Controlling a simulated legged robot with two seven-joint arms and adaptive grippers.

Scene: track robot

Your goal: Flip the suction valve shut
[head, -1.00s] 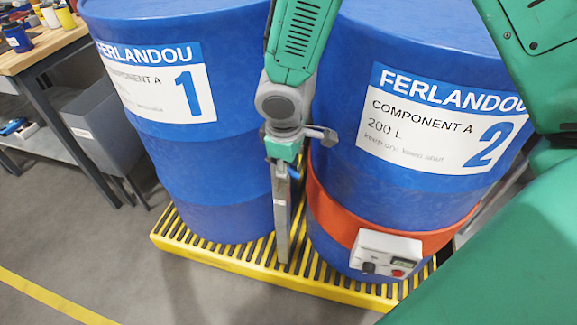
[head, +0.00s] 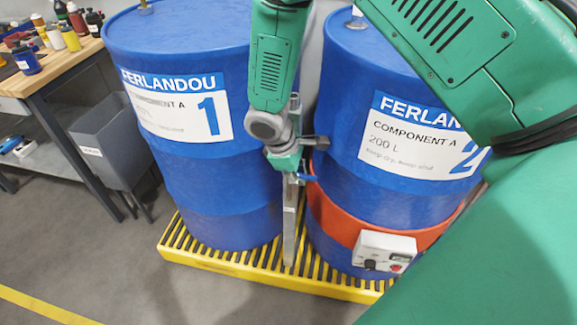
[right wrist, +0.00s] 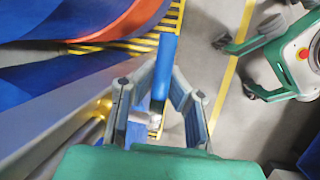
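The suction valve's blue lever (right wrist: 167,55) stands out in the right wrist view, running up the picture from between my right gripper's fingers. In the head view a small piece of blue lever (head: 306,178) shows beside a grey metal post (head: 289,225) between the two drums. My right gripper (right wrist: 165,88) has its fingers spread on either side of the lever and looks open. In the head view my right gripper (head: 292,160) is at the post, partly hiding the valve. The valve body is mostly hidden. My left gripper is not in view.
Blue drum 1 (head: 190,185) and blue drum 2 (head: 400,130) stand close on both sides, on a yellow slatted pallet (head: 225,262). Drum 2 wears an orange band (head: 332,222) with a white control box (head: 383,250). A workbench (head: 65,45) and grey bin (head: 108,140) stand left. Front floor is clear.

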